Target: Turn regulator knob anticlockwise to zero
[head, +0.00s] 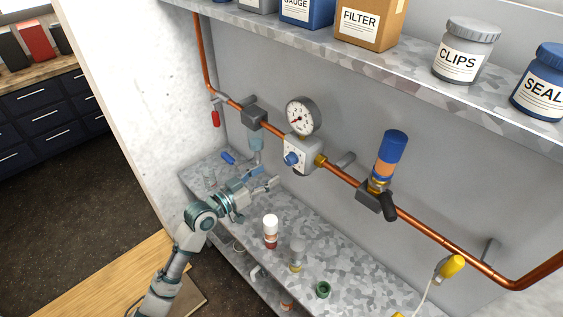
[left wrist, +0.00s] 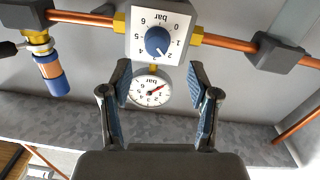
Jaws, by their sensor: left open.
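The regulator (head: 304,150) is a pale block on the copper pipe, with a blue knob (head: 291,159) on its front. In the left wrist view, upside down, the blue knob (left wrist: 157,41) sits on a white plate (left wrist: 135,45) marked in bar from 0 to 6. Its white mark appears to point near 2 to 3. A round pressure gauge (head: 303,116) stands above the regulator; its red needle is off the zero end. My left gripper (head: 273,183) is open and empty, below and in front of the knob, apart from it. Its open fingers (left wrist: 158,70) also show in the left wrist view.
The copper pipe (head: 342,176) carries a blue-and-orange cylinder (head: 388,158) right of the regulator. Below, a speckled shelf (head: 345,265) holds a white-capped bottle (head: 270,230) and small parts. An upper shelf (head: 390,60) holds labelled jars and boxes.

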